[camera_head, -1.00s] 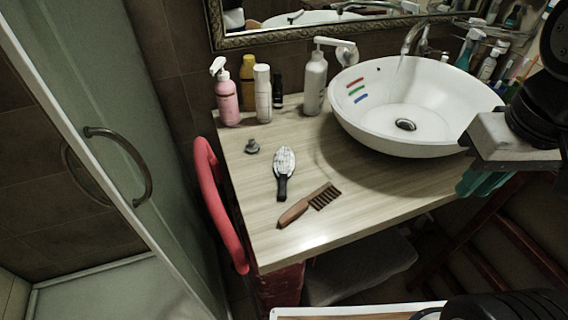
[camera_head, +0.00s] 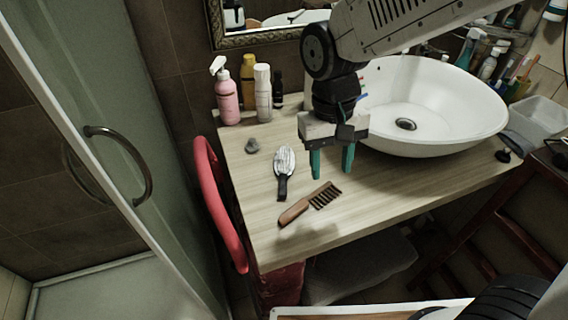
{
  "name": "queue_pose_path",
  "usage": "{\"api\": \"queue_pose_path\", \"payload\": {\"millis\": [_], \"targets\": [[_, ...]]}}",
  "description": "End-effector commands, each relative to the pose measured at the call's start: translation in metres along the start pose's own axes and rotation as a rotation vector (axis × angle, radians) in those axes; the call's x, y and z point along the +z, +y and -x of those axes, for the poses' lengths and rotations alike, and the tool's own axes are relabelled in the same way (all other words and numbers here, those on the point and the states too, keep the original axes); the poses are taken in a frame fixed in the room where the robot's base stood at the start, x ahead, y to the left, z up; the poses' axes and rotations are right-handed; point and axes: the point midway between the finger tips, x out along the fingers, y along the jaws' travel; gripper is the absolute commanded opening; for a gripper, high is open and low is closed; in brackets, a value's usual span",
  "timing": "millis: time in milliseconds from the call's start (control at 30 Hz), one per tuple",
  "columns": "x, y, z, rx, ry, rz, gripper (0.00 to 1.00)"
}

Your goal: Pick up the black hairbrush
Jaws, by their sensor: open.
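The hairbrush (camera_head: 283,174) lies on the wooden counter with its pale bristles up and its black handle pointing toward the front. My gripper (camera_head: 332,175) is above the counter, to the right of the hairbrush and apart from it. Its two green fingers point down and stand open with nothing between them. The whole hairbrush is in view.
A brown comb (camera_head: 311,204) lies just in front of the hairbrush. A small grey stopper (camera_head: 252,145) lies behind it to the left. A pink bottle (camera_head: 226,95) and other bottles stand at the back. The white basin (camera_head: 440,140) fills the right side of the counter (camera_head: 250,205).

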Motion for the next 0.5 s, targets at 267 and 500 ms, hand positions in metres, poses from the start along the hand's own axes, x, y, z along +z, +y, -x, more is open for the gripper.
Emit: {"api": "queue_pose_path", "payload": {"millis": [267,500], "targets": [[-0.077,-0.067,-0.029,-0.027,0.083,-0.173,0.45],[-0.090,-0.071,-0.030,-0.061,0.133,-0.285,0.45]]}}
